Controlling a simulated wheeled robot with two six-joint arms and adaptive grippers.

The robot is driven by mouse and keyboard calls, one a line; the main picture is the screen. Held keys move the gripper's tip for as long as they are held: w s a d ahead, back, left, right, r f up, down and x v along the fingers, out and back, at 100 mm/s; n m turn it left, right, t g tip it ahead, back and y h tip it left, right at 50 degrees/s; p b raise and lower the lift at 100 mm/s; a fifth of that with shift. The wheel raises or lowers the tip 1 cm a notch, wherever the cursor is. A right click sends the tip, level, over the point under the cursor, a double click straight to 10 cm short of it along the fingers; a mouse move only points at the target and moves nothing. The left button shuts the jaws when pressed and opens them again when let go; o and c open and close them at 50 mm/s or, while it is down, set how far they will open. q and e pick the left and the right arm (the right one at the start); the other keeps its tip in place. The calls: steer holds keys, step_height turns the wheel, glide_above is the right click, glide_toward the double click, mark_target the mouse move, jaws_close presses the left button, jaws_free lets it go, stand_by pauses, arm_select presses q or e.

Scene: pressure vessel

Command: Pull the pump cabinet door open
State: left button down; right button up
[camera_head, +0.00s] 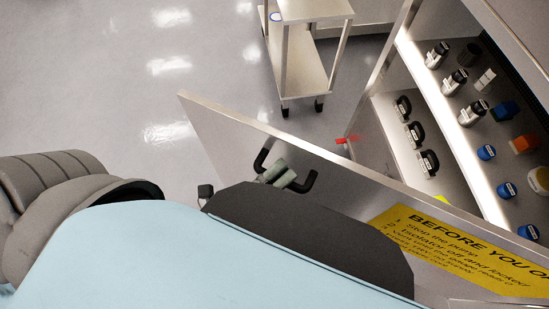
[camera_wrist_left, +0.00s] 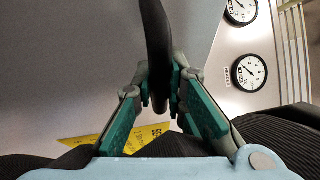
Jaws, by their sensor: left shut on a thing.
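The pump cabinet door (camera_head: 225,128) stands swung open, its metal panel slanting across the head view with the lit cabinet interior (camera_head: 380,125) showing behind it. A black bar handle (camera_head: 311,182) is on the door's near face. My left gripper (camera_head: 274,172) is shut on this handle. In the left wrist view the black handle (camera_wrist_left: 156,30) runs upright between the two green-padded fingers of my left gripper (camera_wrist_left: 160,82). My own arm hides part of the door. My right gripper is in neither view.
Several bottles and valves sit on the cabinet shelves (camera_head: 455,120). A yellow notice (camera_head: 455,250) is on the door. A metal trolley (camera_head: 302,65) stands on the floor beyond the door. Grey floor (camera_head: 90,80) to the left is clear. Gauges (camera_wrist_left: 248,72) show in the wrist view.

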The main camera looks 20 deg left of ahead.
arm_select(q)
steer(key=shift+w, duration=0.1)
steer(key=c, duration=1.6)
jaws_free()
steer(key=shift+d, duration=0.1)
steer(key=v, duration=0.7)
steer(key=shift+s, duration=0.2)
steer(key=shift+c, duration=0.3)
